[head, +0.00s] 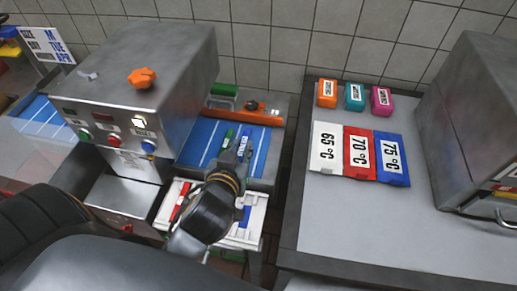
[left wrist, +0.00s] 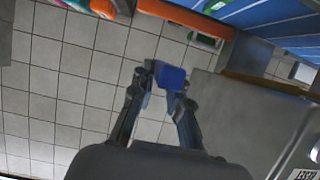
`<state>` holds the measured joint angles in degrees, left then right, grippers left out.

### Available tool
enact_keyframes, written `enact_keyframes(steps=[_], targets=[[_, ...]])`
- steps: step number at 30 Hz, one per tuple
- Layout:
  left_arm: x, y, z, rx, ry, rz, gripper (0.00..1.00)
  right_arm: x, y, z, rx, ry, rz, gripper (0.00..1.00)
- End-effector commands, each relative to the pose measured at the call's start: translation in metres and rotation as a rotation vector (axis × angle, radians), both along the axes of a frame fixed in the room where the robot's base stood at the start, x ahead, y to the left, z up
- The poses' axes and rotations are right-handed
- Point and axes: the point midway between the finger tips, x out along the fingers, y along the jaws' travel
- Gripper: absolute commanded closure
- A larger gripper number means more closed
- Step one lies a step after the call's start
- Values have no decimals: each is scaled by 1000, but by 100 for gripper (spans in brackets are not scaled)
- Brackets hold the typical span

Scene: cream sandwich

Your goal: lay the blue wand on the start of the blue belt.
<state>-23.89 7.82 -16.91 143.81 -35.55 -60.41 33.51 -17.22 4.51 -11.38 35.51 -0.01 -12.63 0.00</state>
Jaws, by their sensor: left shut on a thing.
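My left gripper (head: 242,150) is above the right-hand stretch of the blue belt (head: 192,142), shut on the blue wand (head: 245,138). In the left wrist view the blue wand (left wrist: 172,77) shows nearly end-on between the fingertips (left wrist: 160,85). The gripper hides part of it, and I cannot tell whether it touches the belt. A green wand (head: 226,139) lies on the belt just left of the gripper. My right gripper is not in view.
The steel machine (head: 150,75) stands over the belt at left. A white tray (head: 255,222) with red and blue pieces is below my arm. A grey table (head: 390,225) with temperature cards stands at right.

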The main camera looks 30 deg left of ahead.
Motion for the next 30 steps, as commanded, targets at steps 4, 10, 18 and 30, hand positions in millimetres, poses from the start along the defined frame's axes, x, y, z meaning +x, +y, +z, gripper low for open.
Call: enact_keyframes(steps=[4, 10, 18, 30], targets=[[24, 6, -19, 0, -9, 0, 100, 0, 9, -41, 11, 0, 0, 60], [47, 12, -30, -2, -9, 2, 100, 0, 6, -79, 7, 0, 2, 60], [76, 21, -54, 4, 6, 1, 100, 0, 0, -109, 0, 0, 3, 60], [108, 28, -90, 2, 4, -1, 100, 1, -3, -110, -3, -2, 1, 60]])
